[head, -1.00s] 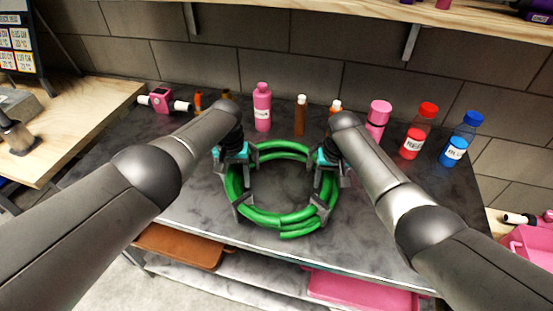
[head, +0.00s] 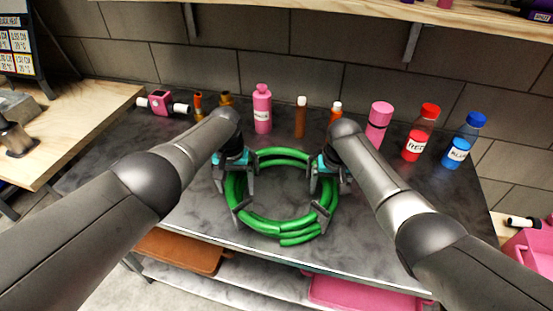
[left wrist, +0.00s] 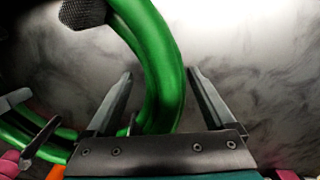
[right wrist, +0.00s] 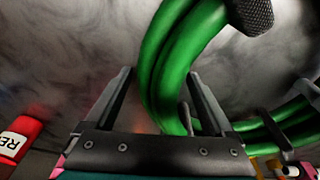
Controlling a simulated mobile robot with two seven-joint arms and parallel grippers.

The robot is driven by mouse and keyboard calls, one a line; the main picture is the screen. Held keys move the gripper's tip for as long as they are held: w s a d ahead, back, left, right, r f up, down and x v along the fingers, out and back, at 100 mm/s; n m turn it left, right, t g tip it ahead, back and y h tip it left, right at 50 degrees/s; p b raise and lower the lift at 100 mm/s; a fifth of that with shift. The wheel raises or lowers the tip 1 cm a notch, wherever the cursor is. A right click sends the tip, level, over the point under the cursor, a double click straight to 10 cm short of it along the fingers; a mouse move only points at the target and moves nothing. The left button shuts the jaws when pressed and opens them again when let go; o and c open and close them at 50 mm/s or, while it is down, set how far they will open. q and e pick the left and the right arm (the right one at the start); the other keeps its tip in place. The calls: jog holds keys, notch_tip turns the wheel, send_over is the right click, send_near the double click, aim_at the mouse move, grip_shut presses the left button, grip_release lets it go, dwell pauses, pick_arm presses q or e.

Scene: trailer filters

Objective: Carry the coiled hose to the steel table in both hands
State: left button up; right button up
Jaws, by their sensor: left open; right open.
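The green coiled hose (head: 285,224) lies as a ring on the dark steel table (head: 200,212), near its front edge. Its loose end shows at the front of the ring. My left gripper (head: 243,194) is open over the coil's left side, one finger on each side of the hose. In the left wrist view the hose (left wrist: 158,60) passes between the open fingers. My right gripper (head: 319,194) is open over the coil's right side. In the right wrist view the hose (right wrist: 165,65) passes between its fingers. Whether any finger touches the hose is unclear.
Behind the coil stand a pink bottle (head: 262,110), small brown bottles (head: 300,117), a pink flask (head: 378,122), a red bottle (head: 419,134) and a blue bottle (head: 461,143). A pink device (head: 160,101) lies at back left. A wooden bench (head: 70,115) adjoins on the left.

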pick_arm(q)
jog(key=shift+r, duration=0.15)
notch_tip(320, 180, up, 12)
jog(key=shift+f, duration=0.15)
pick_arm(e)
jog(key=shift+r, duration=0.1)
jog(key=r, duration=0.4)
jog(key=s+r, duration=0.1)
jog(key=r, duration=0.6)
jog(key=shift+s+r, duration=0.4)
pick_arm(q)
notch_tip(320, 180, up, 7)
jog(key=p, duration=0.9)
pick_arm(e)
notch_tip(320, 180, up, 9)
jog(key=shift+r, duration=0.15)
